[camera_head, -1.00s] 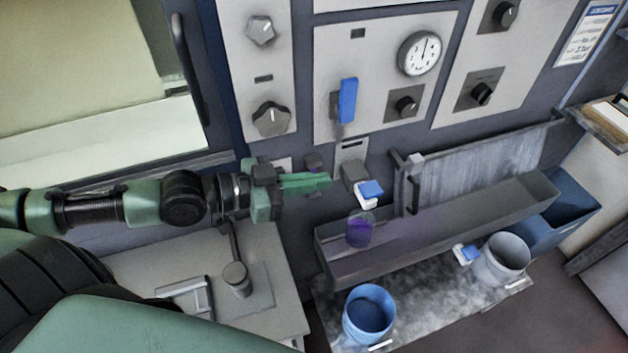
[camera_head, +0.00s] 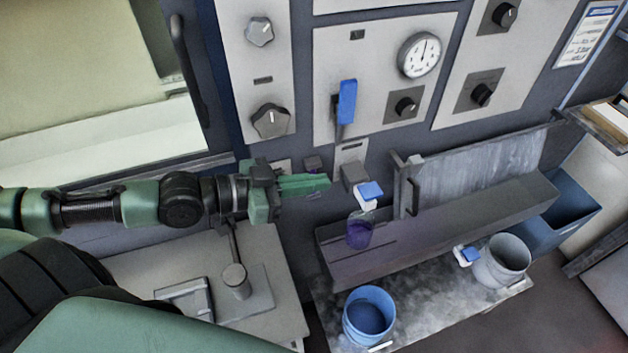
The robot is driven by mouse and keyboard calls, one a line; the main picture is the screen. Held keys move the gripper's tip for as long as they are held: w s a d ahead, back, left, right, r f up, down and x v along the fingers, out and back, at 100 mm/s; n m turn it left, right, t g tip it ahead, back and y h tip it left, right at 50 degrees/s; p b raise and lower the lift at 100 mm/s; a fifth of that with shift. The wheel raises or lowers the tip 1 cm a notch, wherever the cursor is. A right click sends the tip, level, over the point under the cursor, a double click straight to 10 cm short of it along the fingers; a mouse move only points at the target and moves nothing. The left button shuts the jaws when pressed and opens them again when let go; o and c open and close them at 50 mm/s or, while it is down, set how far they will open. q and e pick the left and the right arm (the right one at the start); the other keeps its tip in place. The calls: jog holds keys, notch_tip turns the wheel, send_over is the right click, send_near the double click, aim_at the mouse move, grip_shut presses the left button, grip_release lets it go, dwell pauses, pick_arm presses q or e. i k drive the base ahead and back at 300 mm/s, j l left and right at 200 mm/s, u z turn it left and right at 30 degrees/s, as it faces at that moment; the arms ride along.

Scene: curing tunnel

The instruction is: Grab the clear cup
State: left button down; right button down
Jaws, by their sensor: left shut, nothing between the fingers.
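The clear cup (camera_head: 360,231) holds purple contents and is at the left end of the long grey trough, just below a small dispenser with a blue tab (camera_head: 368,191). My left gripper (camera_head: 326,183) has green fingers, is shut and empty, and points right. In the picture it is up and to the left of the cup, apart from it. My right gripper is not in view.
A grey trough (camera_head: 450,224) runs along the panel, with a handled lid (camera_head: 480,172) behind it. A blue bucket (camera_head: 369,318) and a grey bucket (camera_head: 502,262) stand on the bench in front. A blue lever (camera_head: 346,101) and several knobs are on the panel above.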

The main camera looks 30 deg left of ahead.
aim_at(360, 226)
jog(key=k+l, duration=0.3)
jog(key=k, duration=0.15)
jog(key=k+l, duration=0.3)
jog(key=k, duration=0.15)
jog(key=k+l, duration=0.3)
jog(key=k, duration=0.2)
